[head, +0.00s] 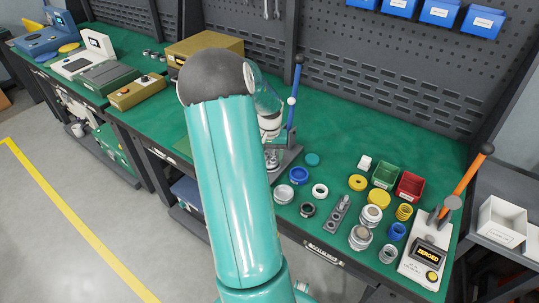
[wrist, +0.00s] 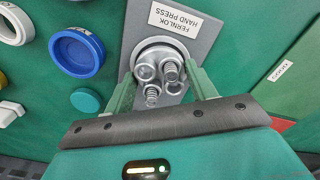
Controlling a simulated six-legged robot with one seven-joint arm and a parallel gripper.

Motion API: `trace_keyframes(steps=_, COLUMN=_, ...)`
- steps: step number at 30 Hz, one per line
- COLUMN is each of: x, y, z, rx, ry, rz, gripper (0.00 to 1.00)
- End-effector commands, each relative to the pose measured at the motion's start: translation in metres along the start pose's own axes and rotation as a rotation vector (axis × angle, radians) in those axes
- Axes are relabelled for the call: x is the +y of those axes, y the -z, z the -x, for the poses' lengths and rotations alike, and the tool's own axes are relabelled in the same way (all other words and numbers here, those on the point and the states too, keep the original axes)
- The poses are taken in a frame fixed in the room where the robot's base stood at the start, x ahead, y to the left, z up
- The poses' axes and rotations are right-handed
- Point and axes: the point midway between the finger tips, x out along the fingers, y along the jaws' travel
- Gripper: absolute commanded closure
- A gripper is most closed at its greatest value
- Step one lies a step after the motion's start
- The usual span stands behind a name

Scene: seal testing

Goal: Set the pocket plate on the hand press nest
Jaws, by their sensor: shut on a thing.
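The pocket plate (wrist: 160,82) is a round metallic disc with springs and rings in its pockets. In the wrist view my gripper (wrist: 161,74) is shut on it, one green finger at each side. The hand press (wrist: 190,40) has a grey base with a label reading FERNLOK HAND PRESS. Its nest (wrist: 158,42) is a round metal seat, partly covered by the plate. The plate is over the nest; whether it touches cannot be told. In the head view the hand press (head: 293,152) with its blue lever shows beside my arm, which mostly hides the gripper and plate.
A blue ring (wrist: 77,52) and a teal disc (wrist: 86,101) lie beside the press. Rings, discs and a grey holed block (head: 338,213) crowd the bench on the right. Green (head: 384,175) and red (head: 410,186) bins and an orange-handled device (head: 428,258) stand beyond.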

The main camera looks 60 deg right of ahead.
Motion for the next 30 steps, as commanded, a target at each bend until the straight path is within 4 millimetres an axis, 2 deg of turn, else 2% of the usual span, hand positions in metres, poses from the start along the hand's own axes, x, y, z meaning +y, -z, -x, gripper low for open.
trace_keyframes(steps=28, x=-0.0001, y=0.0002, z=-0.0086, rx=0.001, ry=0.0, rz=0.0, gripper=0.69)
trace_keyframes(steps=29, x=-0.0001, y=0.0003, z=-0.0084, rx=0.001, ry=0.0, rz=0.0, gripper=0.4)
trace_keyframes(steps=30, x=-0.0001, y=0.0003, z=-0.0084, rx=0.001, ry=0.0, rz=0.0, gripper=0.32)
